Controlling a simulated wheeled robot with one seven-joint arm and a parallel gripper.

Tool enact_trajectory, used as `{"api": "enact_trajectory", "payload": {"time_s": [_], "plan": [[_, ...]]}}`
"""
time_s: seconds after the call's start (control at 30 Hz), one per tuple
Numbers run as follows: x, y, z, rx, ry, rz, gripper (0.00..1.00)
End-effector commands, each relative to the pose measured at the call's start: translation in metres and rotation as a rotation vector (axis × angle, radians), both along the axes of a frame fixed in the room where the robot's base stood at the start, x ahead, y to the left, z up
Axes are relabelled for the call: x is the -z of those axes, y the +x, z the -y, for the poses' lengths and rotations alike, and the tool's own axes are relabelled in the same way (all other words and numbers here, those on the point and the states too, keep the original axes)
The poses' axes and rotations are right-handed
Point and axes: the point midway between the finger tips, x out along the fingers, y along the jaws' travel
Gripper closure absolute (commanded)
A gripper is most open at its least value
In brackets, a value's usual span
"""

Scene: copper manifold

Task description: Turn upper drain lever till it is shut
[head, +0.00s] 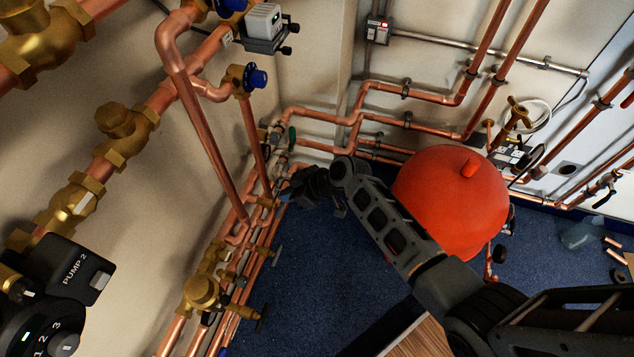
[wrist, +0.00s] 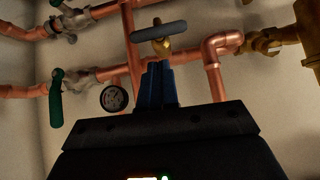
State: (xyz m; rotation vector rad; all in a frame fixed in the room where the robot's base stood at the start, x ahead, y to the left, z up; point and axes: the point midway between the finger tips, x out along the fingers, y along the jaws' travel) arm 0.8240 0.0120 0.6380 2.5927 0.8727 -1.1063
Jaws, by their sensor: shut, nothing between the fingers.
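In the wrist view, a grey lever (wrist: 158,31) sits on a small brass valve (wrist: 161,46), just beyond my fingertips. It lies nearly level, across the upright copper pipe behind it. No label shows, so I cannot tell for certain that it is the upper drain lever. My gripper (wrist: 156,68) has blue fingers held together with nothing between them. The fingertips are just below the brass valve in the picture; I cannot tell whether they touch it. In the head view, my gripper (head: 288,188) is by the wall pipes, dark and small, and hides the lever there.
A green-handled valve (wrist: 56,98) and a round gauge (wrist: 114,98) are left of my fingers. A copper elbow (wrist: 222,44) and brass fitting (wrist: 262,42) are to the right. A red tank (head: 450,205) stands beside my arm. Blue floor (head: 330,270) is clear below.

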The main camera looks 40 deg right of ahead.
Motion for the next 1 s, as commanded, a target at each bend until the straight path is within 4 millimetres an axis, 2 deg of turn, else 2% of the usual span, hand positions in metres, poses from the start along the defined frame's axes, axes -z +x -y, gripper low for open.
{"api": "enact_trajectory", "payload": {"time_s": [0.03,0.2,0.5,0.73,1.0], "plan": [[-0.012,-0.002,0.002,0.002,0.0,0.004,1.0],[-0.036,-0.022,0.019,0.007,-0.001,0.007,1.0],[-0.069,-0.048,0.04,0.007,-0.002,0.008,1.0],[-0.076,-0.054,0.045,0.006,-0.004,0.007,1.0],[-0.073,-0.06,0.04,0.024,-0.002,0.006,1.0]]}}
